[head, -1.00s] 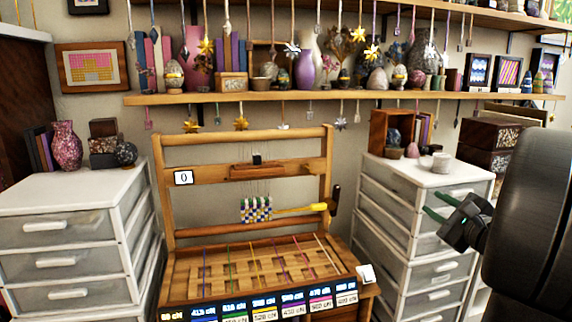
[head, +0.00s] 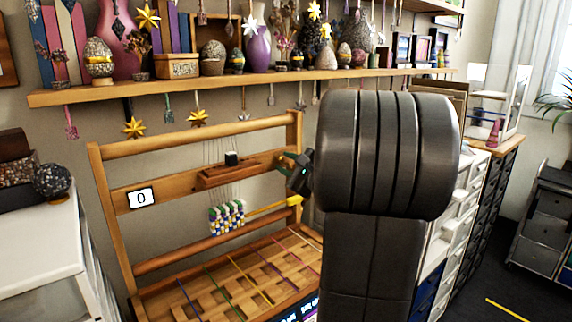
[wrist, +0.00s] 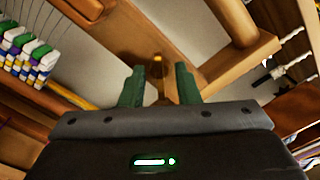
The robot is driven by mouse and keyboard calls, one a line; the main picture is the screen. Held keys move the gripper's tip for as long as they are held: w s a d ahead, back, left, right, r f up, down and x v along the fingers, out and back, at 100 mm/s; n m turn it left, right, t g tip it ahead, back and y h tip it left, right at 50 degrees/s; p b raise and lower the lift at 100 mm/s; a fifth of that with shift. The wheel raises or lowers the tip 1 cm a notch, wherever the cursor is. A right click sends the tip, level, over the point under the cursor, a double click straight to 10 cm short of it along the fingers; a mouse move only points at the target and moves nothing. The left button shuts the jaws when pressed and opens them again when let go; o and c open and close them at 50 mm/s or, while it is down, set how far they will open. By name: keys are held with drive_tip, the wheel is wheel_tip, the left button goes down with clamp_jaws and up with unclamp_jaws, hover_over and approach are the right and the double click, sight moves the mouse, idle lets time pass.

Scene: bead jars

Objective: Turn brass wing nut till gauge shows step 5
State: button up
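The gauge (head: 141,198) is a small white plate on the left of the wooden loom's upper bar, and it reads 0. The brass wing nut (wrist: 157,66) shows in the wrist view, small, upright and ahead of my fingers against the wood. My gripper (wrist: 159,82) has two green fingers spread apart, with the wing nut in line with the gap between them. I cannot tell whether the tips reach beside it; no contact shows. In the head view my gripper (head: 284,160) is at the right end of the upper bar, and the wing nut cannot be made out there.
The wooden loom (head: 112,225) carries a patterned bead strip (head: 227,217) on strings and a yellow handle (head: 272,208) below my gripper. A wooden block (head: 225,175) with a black knob sits on the upper bar. A crowded shelf (head: 160,92) runs above. White drawers (head: 35,240) stand left.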

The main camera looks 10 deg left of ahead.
drive_tip(key=c, duration=0.3)
drive_tip(key=shift+r+m+p, duration=0.15)
drive_tip(key=shift+m+p, duration=2.6)
drive_tip(key=shift+m, duration=0.15)
drive_tip(key=shift+w+m+p, duration=0.1)
drive_tip(key=shift+m+p, duration=2.65)
drive_tip(key=shift+m, duration=0.05)
drive_tip(key=m, duration=0.3)
drive_tip(key=shift+d+m, duration=0.1)
drive_tip(key=shift+m, duration=0.2)
